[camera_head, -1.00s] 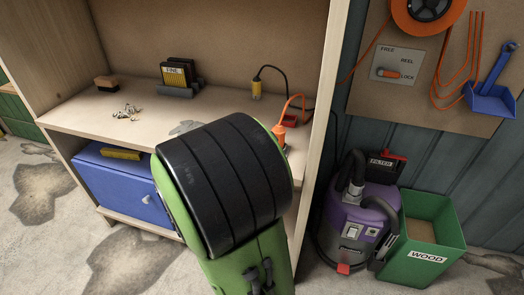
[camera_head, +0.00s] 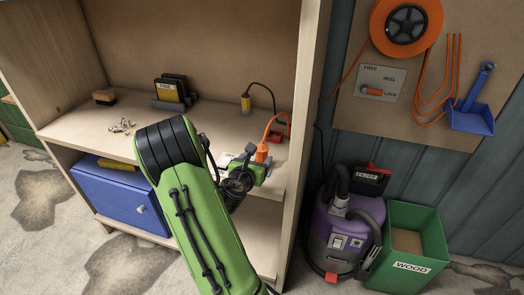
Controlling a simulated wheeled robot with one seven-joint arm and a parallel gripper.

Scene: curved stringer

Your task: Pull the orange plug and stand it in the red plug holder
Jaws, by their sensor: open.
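The orange plug (camera_head: 262,153) stands upright near the right front of the shelf, with its orange cord looping up and back. My gripper (camera_head: 257,166) is open at the plug, low on its front side. The gripper's body hides the plug's lower end and whatever it sits in, and I cannot tell whether the fingers touch it. A small red item (camera_head: 281,127), seemingly the red plug holder, is just behind the plug and partly covered by the cord.
A black sandpaper rack (camera_head: 170,92), a brush (camera_head: 105,97) and small metal bits (camera_head: 122,126) are on the shelf (camera_head: 80,124). The right side panel (camera_head: 305,110) rises close beside the plug.

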